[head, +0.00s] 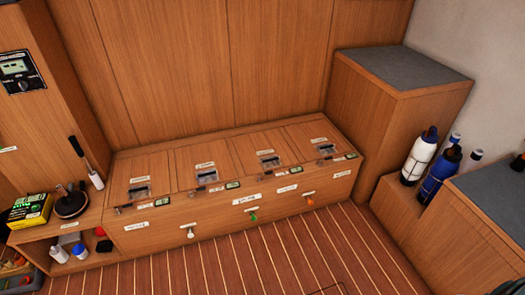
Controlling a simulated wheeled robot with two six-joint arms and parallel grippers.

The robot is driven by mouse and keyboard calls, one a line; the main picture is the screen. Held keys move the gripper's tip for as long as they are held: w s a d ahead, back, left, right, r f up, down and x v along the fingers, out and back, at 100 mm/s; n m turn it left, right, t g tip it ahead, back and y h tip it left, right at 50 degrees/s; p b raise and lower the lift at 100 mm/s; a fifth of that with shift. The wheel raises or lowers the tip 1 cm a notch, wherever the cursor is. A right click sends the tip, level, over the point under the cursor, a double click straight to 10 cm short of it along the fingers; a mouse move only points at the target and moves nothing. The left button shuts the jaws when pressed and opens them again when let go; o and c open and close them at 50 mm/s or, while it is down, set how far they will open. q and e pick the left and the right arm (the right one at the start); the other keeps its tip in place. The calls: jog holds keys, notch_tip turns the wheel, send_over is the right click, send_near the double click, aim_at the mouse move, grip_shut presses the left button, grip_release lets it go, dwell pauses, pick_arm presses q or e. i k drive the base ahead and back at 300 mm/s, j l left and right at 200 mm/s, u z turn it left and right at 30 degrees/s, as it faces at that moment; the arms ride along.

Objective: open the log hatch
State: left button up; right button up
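A low wooden bench (235,215) runs along the back wall, with several square hatch lids in a row in its top. From left to right I see a first lid (140,167), a second lid (203,154), a third lid (262,142) and a fourth lid (312,131). All lie flat and look shut. Each has a grey metal latch near its front edge, such as the leftmost latch (139,191), and small labels. The label text is too small to read, so I cannot tell which is the log hatch. Neither gripper is in view.
White, green and orange handles (253,216) stick out of the bench front. At left, a shelf unit holds a yellow-green box (30,211), a dark round object (70,204) and bottles. A tall wooden cabinet (385,110) and bottles (419,157) stand at right. The striped floor (260,265) is clear.

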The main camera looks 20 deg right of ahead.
aim_at(262, 152)
jog(key=i+l, duration=0.3)
jog(key=i+l+z, duration=0.15)
jog(key=i+l, duration=0.2)
jog(key=i, duration=0.15)
